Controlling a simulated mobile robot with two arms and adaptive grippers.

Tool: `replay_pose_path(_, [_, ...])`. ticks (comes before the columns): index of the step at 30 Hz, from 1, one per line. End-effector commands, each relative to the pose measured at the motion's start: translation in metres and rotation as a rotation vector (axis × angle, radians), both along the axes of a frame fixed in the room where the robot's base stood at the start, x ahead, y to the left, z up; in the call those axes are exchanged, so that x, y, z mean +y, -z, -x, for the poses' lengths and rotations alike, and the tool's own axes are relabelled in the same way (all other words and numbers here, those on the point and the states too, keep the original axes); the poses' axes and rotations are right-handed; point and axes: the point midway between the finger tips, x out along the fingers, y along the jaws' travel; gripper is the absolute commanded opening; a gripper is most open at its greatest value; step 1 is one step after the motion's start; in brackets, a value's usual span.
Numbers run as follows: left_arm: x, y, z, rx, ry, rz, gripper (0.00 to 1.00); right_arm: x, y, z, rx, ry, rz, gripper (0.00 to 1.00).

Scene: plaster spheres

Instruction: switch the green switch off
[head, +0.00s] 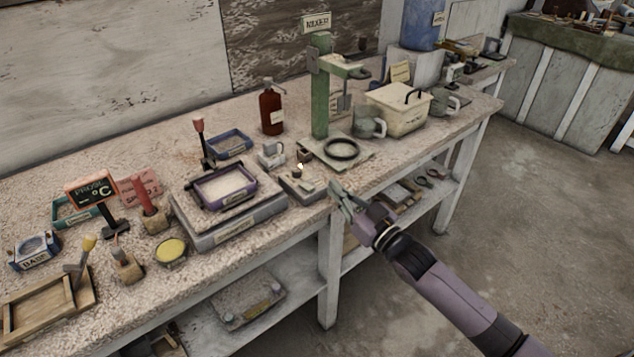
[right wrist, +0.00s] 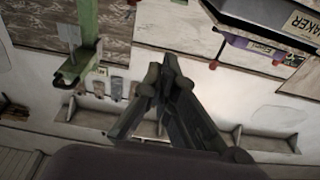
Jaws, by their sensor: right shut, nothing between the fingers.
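I cannot make out for certain a switch that is green. The green mixer stand (head: 320,95) rises from the back of the bench and also shows at the left of the right wrist view (right wrist: 88,25). A small grey box (head: 302,188) with little raised parts on top sits at the bench's front edge, before the stand. My right gripper (head: 339,190) is shut and empty, just right of that box by the front edge. Its closed fingers also show in the right wrist view (right wrist: 168,72). My left gripper is out of view.
The grey shaker (head: 235,228) carries a purple-rimmed tray (head: 197,205) left of the box. A black ring (head: 341,149) lies on the stand's base. A brown bottle (head: 271,110), cream lidded box (head: 400,105) and red-handled lever (head: 199,128) stand farther back.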

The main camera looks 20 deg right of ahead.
Motion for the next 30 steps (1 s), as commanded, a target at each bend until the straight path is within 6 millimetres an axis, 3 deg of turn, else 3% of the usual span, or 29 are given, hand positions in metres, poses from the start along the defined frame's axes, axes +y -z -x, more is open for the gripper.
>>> replay_pose_path(12, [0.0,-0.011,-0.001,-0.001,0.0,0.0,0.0,0.029,-0.015,-0.08,-0.002,0.0,0.0,0.0])
replay_pose_path(15, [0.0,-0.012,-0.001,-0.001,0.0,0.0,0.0,0.028,0.005,-0.076,0.006,0.001,0.001,0.0])
replay_pose_path(19, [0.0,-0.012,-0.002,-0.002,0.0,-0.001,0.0,0.027,0.018,-0.074,0.002,0.001,0.001,0.0])
replay_pose_path(30, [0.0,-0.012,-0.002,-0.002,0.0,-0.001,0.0,0.026,0.027,-0.071,0.001,0.0,0.001,0.0])
